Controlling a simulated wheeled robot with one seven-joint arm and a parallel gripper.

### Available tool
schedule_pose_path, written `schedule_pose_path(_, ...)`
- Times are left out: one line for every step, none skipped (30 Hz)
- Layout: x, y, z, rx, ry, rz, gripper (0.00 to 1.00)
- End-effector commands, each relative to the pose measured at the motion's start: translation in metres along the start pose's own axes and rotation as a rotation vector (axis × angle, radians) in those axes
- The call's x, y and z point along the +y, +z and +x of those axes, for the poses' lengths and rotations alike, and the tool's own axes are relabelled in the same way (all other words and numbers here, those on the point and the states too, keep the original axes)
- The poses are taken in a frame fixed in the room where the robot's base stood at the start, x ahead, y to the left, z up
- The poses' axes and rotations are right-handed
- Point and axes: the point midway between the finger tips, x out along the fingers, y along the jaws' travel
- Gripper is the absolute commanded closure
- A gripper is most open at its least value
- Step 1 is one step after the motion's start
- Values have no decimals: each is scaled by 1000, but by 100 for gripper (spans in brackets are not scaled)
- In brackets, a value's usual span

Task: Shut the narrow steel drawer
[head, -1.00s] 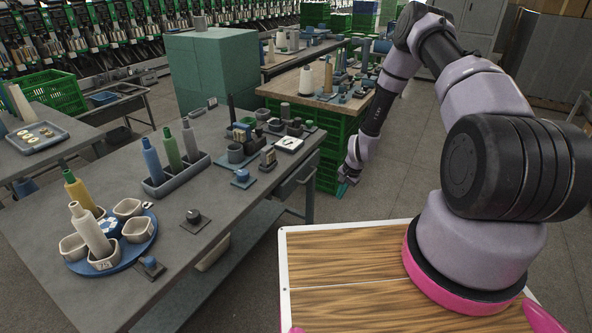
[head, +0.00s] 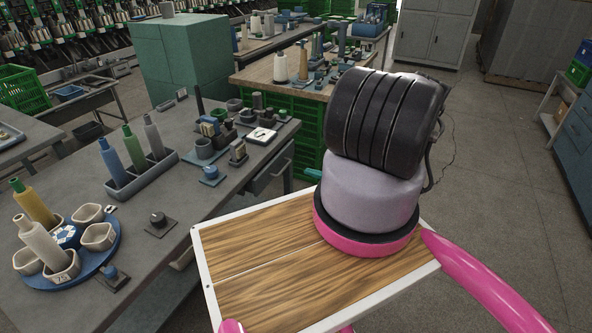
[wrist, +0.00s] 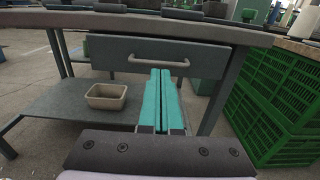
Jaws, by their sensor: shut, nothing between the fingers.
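The narrow steel drawer (wrist: 130,55) is under the edge of the grey table, its dark front facing my wrist camera with a pale bar handle (wrist: 159,63) across it. In the head view the drawer (head: 268,174) stands out from beneath the right side of the table. My gripper (wrist: 159,73) has teal fingers lying side by side, shut and empty. Their tips overlap the area just below the handle in the wrist view; I cannot tell whether they touch the drawer front. In the head view only a bit of teal shows beside my arm (head: 313,173).
The grey table (head: 130,225) carries bottles, a round blue tray (head: 95,262) and small parts. Below it, a beige bin (wrist: 106,97) sits on a lower shelf. Green crates (wrist: 275,105) stand close on the right. The floor (head: 490,200) to the right is clear.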

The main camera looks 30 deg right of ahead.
Motion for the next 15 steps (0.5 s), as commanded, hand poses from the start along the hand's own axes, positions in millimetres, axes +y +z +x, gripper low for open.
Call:
schedule_pose_path(1,0,10,-1,5,0,100)
schedule_pose_path(2,0,16,-1,5,0,100)
schedule_pose_path(2,0,24,-1,6,-1,100)
schedule_pose_path(2,0,31,-1,6,-1,100)
schedule_pose_path(2,0,38,0,7,0,100)
schedule_pose_path(2,0,46,0,7,-1,100)
schedule_pose_path(2,0,53,0,7,-1,100)
schedule_pose_path(3,0,60,0,8,0,100)
schedule_pose_path(3,0,68,0,7,1,100)
schedule_pose_path(3,0,74,1,7,1,100)
schedule_pose_path(3,0,81,1,8,0,100)
schedule_pose_path(2,0,88,1,7,0,100)
schedule_pose_path(3,0,94,1,7,1,100)
schedule_pose_path(3,0,98,1,8,0,100)
schedule_pose_path(2,0,104,1,6,1,100)
